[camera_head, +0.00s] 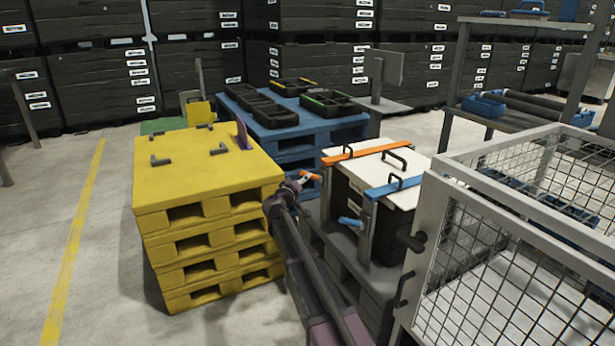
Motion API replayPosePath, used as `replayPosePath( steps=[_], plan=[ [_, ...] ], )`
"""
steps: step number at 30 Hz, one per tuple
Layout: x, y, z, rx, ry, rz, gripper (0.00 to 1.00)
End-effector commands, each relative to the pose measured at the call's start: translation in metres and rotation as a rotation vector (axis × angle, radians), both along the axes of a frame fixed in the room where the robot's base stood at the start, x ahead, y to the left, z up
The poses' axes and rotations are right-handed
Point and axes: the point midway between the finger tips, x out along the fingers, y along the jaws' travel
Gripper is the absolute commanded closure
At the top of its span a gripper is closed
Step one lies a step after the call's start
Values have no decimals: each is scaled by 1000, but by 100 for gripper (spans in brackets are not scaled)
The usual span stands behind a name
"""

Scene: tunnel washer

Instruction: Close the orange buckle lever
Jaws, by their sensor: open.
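A black case with a white lid (405,172) stands right of the centre. An orange strap bar (366,151) crosses the far part of its lid. The small orange buckle lever (311,176) sticks out to the left, below the left end of that bar. My gripper (300,181) is open at the lever, at the case's left side. It overlaps the lever in the picture, and I cannot tell whether they touch.
A blue strap (393,187) with a blue lever (349,221) is on the case's near part. Yellow stacked pallets (215,235) stand close on the left, a wire mesh cage (510,260) on the right. Behind is a blue pallet (300,130) with black trays. The floor at far left is clear.

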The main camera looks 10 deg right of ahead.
Motion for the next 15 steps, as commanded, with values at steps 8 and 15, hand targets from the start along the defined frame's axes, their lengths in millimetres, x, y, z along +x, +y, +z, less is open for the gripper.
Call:
replayPosePath(
  steps=[8, 15],
  plan=[
    [28, -19, 0, 0, 0, 0, 36],
    [34, -23, 0, 0, 0, 1, 36]
  ],
)
